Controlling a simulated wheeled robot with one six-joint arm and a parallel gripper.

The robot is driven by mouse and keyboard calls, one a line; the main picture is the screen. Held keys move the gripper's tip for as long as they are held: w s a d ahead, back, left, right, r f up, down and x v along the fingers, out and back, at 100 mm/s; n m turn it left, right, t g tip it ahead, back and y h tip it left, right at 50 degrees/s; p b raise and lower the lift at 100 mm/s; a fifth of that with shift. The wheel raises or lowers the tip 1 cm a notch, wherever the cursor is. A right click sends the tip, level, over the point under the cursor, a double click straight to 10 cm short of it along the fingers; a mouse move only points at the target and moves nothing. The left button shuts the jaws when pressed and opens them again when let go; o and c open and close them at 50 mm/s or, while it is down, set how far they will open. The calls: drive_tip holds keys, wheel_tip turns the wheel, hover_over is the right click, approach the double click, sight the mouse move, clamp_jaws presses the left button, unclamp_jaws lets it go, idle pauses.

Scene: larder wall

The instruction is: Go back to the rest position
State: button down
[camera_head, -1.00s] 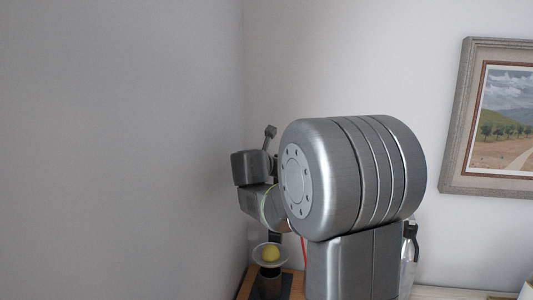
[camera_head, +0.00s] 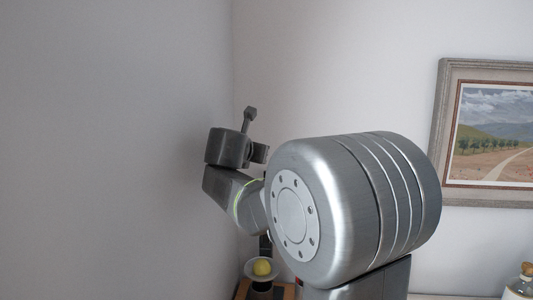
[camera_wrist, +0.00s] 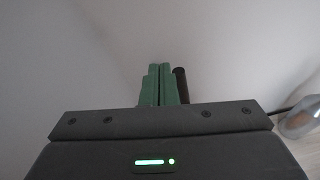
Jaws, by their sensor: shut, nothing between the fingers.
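My gripper (camera_wrist: 160,86) shows in the wrist view with its two green fingers pressed together and nothing between them. Plain pale wall fills the view beyond the fingertips. In the head view my arm stands raised in front of the wall corner, its large metal joint hiding much of the shelf behind it. The wrist end is at the upper left of that joint, close to the left wall; the fingers cannot be made out clearly there.
A bottle (camera_head: 522,283) stands at the lower right. A framed landscape picture (camera_head: 495,135) hangs on the right wall. The wall above the arm is bare.

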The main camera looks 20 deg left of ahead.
drive_tip(key=shift+s+r, duration=0.1)
drive_tip(key=shift+r, duration=0.05)
drive_tip(key=w+f+b, duration=0.2)
drive_tip(key=w+f, duration=0.2)
drive_tip(key=f, duration=0.6)
idle(0.4)
drive_tip(key=shift+w, duration=0.1)
